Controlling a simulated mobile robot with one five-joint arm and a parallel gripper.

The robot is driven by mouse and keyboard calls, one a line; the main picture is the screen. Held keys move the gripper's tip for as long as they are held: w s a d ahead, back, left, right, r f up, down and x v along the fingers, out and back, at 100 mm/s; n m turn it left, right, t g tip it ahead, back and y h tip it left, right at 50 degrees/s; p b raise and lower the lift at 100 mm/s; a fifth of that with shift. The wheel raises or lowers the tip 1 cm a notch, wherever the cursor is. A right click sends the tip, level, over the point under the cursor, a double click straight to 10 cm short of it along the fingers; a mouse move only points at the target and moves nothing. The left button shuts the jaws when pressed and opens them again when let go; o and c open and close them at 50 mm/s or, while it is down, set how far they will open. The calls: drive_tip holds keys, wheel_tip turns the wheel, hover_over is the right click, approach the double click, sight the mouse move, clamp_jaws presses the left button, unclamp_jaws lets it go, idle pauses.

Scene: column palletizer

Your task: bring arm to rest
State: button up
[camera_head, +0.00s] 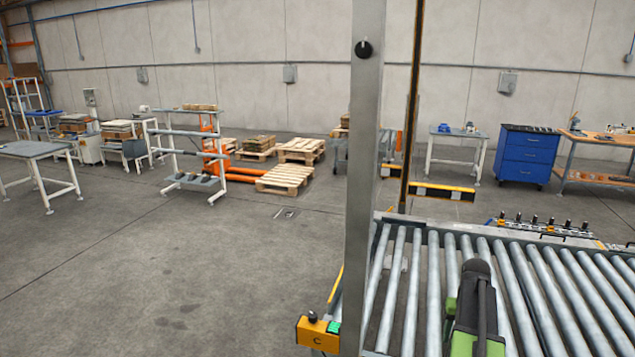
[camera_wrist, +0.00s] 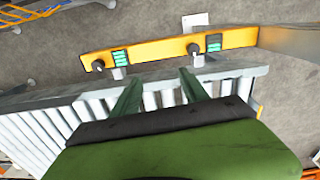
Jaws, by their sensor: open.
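My gripper (camera_wrist: 158,80) shows in the wrist view as two dark green fingers, set apart with nothing between them. They reach over the edge of a roller conveyor (camera_wrist: 217,78), toward a yellow bar with knobs and green-lit panels (camera_wrist: 160,47). In the head view, a green and black part of my arm hangs over the rollers at the lower right; the fingers cannot be made out there. The roller conveyor (camera_head: 408,290) is bare where it shows.
A grey upright post (camera_head: 365,170) stands at the conveyor's left end, with a yellow control box (camera_head: 317,333) at its foot. A blue drawer cabinet (camera_head: 527,155) stands behind. Wooden pallets (camera_head: 285,178) and a grey table (camera_head: 35,149) are farther left. Open floor lies left of the post.

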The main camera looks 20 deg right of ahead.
drive_tip(key=w+a+f+n+b, duration=0.1)
drive_tip(key=w+a+n, duration=0.15)
drive_tip(key=a, duration=0.95)
drive_tip(key=w+a+f+n, duration=0.1)
drive_tip(key=w+a, duration=0.3)
drive_tip(key=a, duration=0.7)
drive_tip(key=s+a+n+b, duration=0.1)
drive_tip(key=a+n, duration=0.2)
drive_tip(key=a, duration=1.9)
drive_tip(key=shift+s+a+f, duration=0.35)
drive_tip(key=shift+a+f, duration=0.05)
